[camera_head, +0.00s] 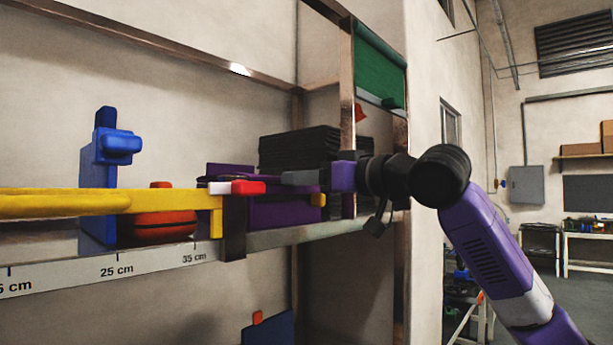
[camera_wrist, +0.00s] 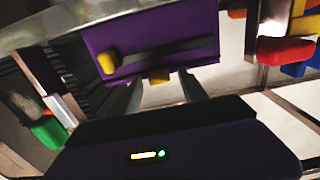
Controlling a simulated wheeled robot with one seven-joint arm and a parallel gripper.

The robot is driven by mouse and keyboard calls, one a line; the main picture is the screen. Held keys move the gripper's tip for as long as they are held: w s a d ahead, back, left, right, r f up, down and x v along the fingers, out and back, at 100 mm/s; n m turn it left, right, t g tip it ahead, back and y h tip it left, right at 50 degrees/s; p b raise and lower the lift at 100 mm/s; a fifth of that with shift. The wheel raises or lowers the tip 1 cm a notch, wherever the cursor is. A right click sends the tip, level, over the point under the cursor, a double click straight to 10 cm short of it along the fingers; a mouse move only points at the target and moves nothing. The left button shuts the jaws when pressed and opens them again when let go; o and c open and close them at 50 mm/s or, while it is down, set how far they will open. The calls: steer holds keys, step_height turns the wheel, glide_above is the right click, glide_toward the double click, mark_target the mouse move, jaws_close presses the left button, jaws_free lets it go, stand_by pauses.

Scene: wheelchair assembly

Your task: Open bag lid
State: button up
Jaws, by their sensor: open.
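The purple bag (camera_head: 275,212) sits on the shelf in the head view, partly hidden behind the yellow bar's red end and a dark upright piece. In the wrist view the bag (camera_wrist: 205,30) shows a purple face with a dark strip across it. My gripper (camera_head: 285,178) reaches in from the right at the bag.
A yellow bar (camera_head: 120,202) with a red end (camera_head: 248,187) crosses in front of the bag. A blue object (camera_head: 105,165) and an orange round object (camera_head: 165,222) stand left. A black ribbed stack (camera_head: 298,148) is behind; a metal post (camera_head: 347,90) is close to my gripper.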

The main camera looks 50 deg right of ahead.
jaws_close()
stand_by(1.4)
